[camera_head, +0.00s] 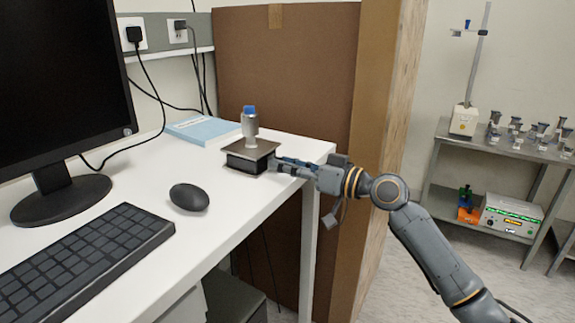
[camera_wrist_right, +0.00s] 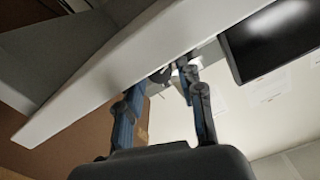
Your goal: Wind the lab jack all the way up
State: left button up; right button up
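The lab jack (camera_head: 248,157) stands on the white desk near its far right corner. It has a brown-grey top plate over a dark body and looks low. A metal cylinder with a blue top (camera_head: 250,125) stands upright on its plate. My right gripper (camera_head: 284,163) is at the jack's right side, close to it; contact cannot be told. In the right wrist view my right gripper (camera_wrist_right: 160,80) has its two blue fingers apart. A small dark part (camera_wrist_right: 161,75) shows beyond the gap; its identity is unclear. The jack's knob is not clearly visible. My left gripper is out of view.
A blue book (camera_head: 203,130) lies behind the jack. The mouse (camera_head: 189,197), keyboard (camera_head: 80,257) and monitor (camera_head: 60,80) occupy the desk's left. A tall brown cardboard box (camera_head: 285,75) stands behind the desk. A grey shelf (camera_head: 490,150) with glassware is at right.

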jog(key=shift+o, duration=0.2)
jog(key=v, duration=1.2)
